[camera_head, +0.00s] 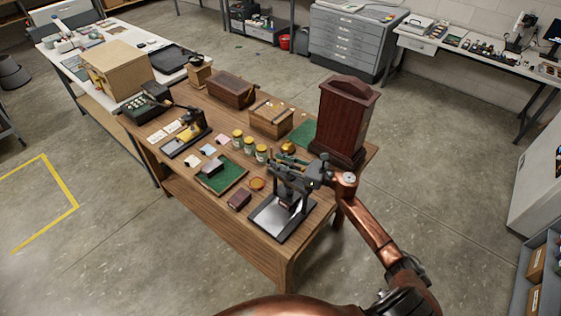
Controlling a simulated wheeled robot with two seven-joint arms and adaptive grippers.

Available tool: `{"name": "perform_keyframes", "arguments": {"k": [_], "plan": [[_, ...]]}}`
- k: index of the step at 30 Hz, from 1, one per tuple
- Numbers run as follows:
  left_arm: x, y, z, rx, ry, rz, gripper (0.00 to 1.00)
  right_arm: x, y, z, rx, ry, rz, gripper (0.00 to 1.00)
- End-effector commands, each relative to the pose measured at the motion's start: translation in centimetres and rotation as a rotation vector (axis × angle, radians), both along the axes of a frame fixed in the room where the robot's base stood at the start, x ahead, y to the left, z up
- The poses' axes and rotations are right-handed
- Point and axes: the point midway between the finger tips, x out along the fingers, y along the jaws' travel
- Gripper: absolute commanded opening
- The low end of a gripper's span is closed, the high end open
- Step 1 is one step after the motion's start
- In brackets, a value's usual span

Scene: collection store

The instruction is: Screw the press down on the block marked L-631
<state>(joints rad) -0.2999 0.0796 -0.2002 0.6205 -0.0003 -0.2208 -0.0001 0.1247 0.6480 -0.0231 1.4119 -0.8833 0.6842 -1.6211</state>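A press (268,226) with a dark base and a pale plate stands at the table's front right corner. My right gripper (287,180), dark grey, is over the press and hides most of its upper part. I cannot tell whether the gripper touches the press, or whether its fingers are open or shut. A small dark red block (239,200) lies on the table left of the press. A grey-topped block (211,168) sits on a green mat (229,182). No marking is legible, so I cannot tell which block is L-631. My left gripper is not in view.
The wooden table (222,220) also holds several yellow-lidded jars (250,146), a tall dark red case (343,115) behind my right gripper, wooden boxes (271,118) and a black device (187,135). Open concrete floor lies in front of and right of the table.

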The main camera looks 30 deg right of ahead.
Motion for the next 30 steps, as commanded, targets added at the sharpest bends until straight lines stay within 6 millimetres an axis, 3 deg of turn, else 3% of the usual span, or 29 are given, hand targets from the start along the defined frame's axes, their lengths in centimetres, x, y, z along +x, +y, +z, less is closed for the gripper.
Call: {"name": "perform_keyframes", "arguments": {"k": [12, 23, 30], "plan": [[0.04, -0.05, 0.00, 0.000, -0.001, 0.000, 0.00, -0.02, -0.01, 0.02, 0.000, 0.000, 0.000, 0.00], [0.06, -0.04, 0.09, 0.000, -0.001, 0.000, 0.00, -0.03, -0.07, 0.02, 0.001, 0.000, -0.017, 0.00], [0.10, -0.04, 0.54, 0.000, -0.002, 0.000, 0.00, 0.15, -0.40, 0.11, 0.003, 0.000, -0.120, 0.00]]}}
